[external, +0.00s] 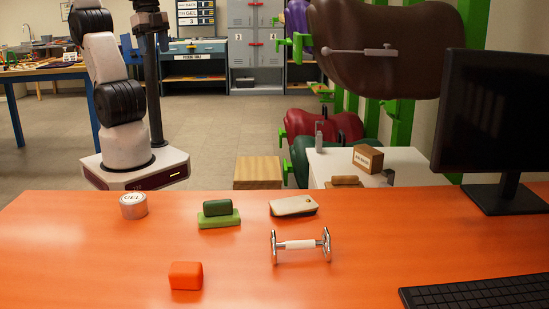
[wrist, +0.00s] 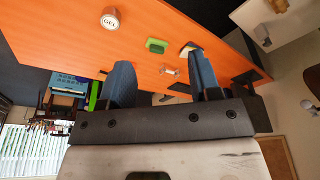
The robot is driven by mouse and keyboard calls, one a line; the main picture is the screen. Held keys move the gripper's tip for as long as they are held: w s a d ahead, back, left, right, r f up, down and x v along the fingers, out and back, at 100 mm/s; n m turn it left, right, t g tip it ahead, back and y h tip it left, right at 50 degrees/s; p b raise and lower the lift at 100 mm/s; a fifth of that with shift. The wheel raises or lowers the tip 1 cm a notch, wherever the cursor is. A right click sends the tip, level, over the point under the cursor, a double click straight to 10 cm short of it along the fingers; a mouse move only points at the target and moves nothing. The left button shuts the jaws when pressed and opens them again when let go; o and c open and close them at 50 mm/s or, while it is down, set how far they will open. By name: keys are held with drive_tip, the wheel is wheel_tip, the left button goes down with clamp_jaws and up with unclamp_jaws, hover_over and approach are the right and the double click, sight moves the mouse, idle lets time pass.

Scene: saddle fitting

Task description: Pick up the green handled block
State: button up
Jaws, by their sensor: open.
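The green handled block (external: 219,221) rests on the orange table, with a light green base and a dark green rounded handle on top. It also shows in the wrist view (wrist: 156,46), small and beyond my fingertips. My gripper (wrist: 160,60) is open and empty, its two dark blue fingers wide apart. It is well away from the block and touches nothing. The fingers do not show in the external view, where part of my arm stands behind the table at left.
Around the block on the orange table (external: 80,260) are a GEL tin (external: 133,206) at left, a cream-topped block (external: 293,206) at right, a metal bar with a white grip (external: 300,244) and an orange block (external: 186,275). A monitor (external: 500,120) and keyboard (external: 480,295) stand at right.

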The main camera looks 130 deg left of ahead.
idle(0.3)
drive_tip(key=m+t+y, duration=0.1)
drive_tip(key=m+y, duration=1)
drive_tip(key=m, duration=0.7)
hover_over(213, 201)
drive_tip(key=s+a, duration=0.2)
drive_tip(key=s, duration=0.6)
wheel_tip(213, 201, down, 21)
drive_tip(key=w+d+f+m+t, duration=0.1)
drive_tip(key=d+f+m, duration=0.1)
drive_tip(key=f, duration=0.1)
drive_tip(key=w+d+f+m+t, duration=0.1)
drive_tip(key=w+d+f+m, duration=0.1)
drive_tip(key=f, duration=0.1)
drive_tip(key=w+d+f+m+t, duration=0.1)
drive_tip(key=d+f+m+t, duration=0.1)
drive_tip(key=d+f, duration=0.1)
drive_tip(key=shift+w+m, duration=0.3)
drive_tip(key=shift+w, duration=0.05)
drive_tip(key=shift+x, duration=1.25)
drive_tip(key=shift+a, duration=0.1)
drive_tip(key=shift+x, duration=2.55)
